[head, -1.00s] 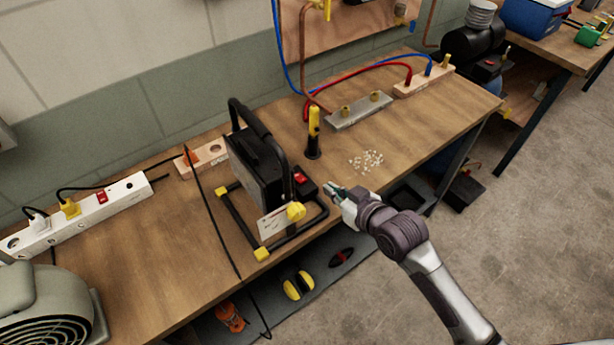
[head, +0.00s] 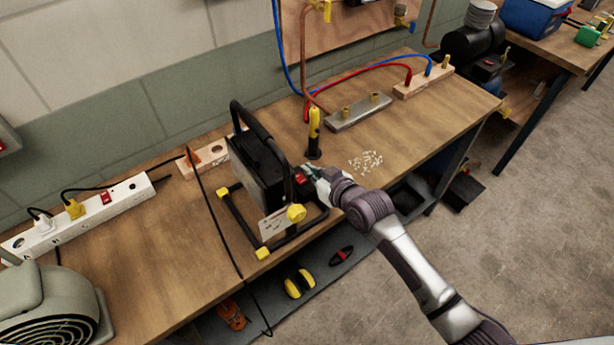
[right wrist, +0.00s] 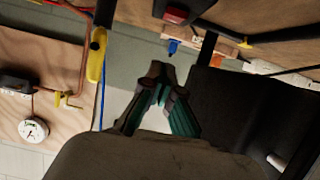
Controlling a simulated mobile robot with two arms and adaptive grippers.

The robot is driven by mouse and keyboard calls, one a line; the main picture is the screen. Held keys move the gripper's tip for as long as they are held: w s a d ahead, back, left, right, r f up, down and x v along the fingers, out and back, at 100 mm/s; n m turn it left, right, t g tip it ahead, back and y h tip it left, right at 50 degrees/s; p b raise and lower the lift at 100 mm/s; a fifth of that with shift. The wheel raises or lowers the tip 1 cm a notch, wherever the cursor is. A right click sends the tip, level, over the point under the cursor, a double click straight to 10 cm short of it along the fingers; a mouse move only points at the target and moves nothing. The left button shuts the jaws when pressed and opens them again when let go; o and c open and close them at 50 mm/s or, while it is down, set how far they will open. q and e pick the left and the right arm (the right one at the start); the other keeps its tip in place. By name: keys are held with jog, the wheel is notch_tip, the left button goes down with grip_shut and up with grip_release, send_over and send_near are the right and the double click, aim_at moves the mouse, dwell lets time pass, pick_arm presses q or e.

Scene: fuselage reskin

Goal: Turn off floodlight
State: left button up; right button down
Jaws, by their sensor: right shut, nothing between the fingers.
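The floodlight (head: 256,172) is a black box on a tubular stand with yellow knobs, standing on the workbench. A red switch (head: 301,179) sits on its right side, and it also shows in the right wrist view (right wrist: 175,15) at the top. My right gripper (head: 310,172) is shut and empty, its tips close beside the switch; I cannot tell whether they touch it. In the right wrist view its closed fingers (right wrist: 162,92) point toward the switch, with the floodlight's dark body to their right. My left gripper is not in view.
A white power strip (head: 85,217) with plugs and its own red switch lies at left on the workbench (head: 150,255). A yellow-and-black tool (head: 314,130) stands upright behind my gripper. White bits (head: 366,161) lie to the right. A fan (head: 45,305) stands front left.

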aim_at(307, 187)
jog(key=shift+x, duration=1.05)
notch_tip(307, 187, down, 3)
jog(key=shift+r+p, duration=0.2)
jog(key=shift+p, duration=0.15)
jog(key=shift+s+d+f, duration=0.15)
jog(key=shift+s+f, duration=0.05)
jog(key=shift+f, duration=0.55)
